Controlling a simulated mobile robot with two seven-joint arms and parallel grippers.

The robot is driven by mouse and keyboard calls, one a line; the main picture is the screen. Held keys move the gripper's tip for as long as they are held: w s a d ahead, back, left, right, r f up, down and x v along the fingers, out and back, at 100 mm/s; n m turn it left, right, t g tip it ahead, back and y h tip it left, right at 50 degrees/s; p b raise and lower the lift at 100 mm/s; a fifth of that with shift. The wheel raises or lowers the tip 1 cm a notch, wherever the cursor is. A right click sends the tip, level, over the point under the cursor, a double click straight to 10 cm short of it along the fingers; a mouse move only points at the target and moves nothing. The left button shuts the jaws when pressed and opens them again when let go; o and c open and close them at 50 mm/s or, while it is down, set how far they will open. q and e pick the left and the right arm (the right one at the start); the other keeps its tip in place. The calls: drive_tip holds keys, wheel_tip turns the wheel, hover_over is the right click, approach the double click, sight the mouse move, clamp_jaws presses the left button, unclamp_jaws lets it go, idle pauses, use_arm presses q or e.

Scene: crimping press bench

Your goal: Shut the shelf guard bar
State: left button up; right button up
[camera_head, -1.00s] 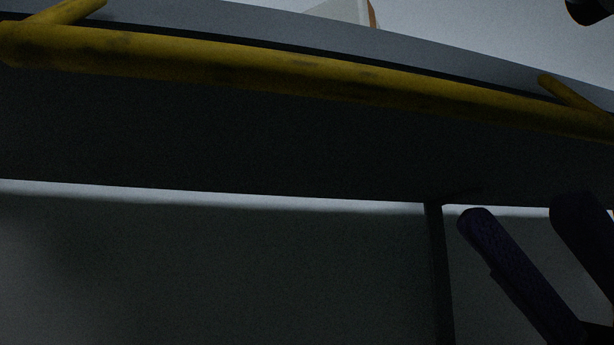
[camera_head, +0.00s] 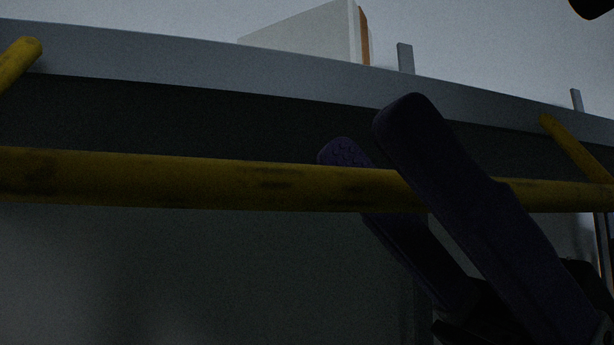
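The shelf guard bar is a worn yellow tube (camera_head: 250,185) running across the picture in front of the shelf (camera_head: 200,65). Yellow side arms slant up from it toward the shelf at the left (camera_head: 18,62) and right (camera_head: 570,143). The bar appears below the shelf's front edge in the picture. My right gripper (camera_head: 374,128) comes up from the lower right and straddles the bar. One dark finger is in front of the bar, the other behind it and partly hidden. The fingers look apart, with no clear grip on the bar. My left gripper is not in view.
A pale box with an orange-brown side (camera_head: 310,35) stands on the shelf. Grey uprights (camera_head: 405,58) rise behind the shelf edge. A dark rounded object (camera_head: 594,6) is cut off at the top right. The space below the bar at left is clear.

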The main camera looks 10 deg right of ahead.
clamp_jaws()
idle(1.2)
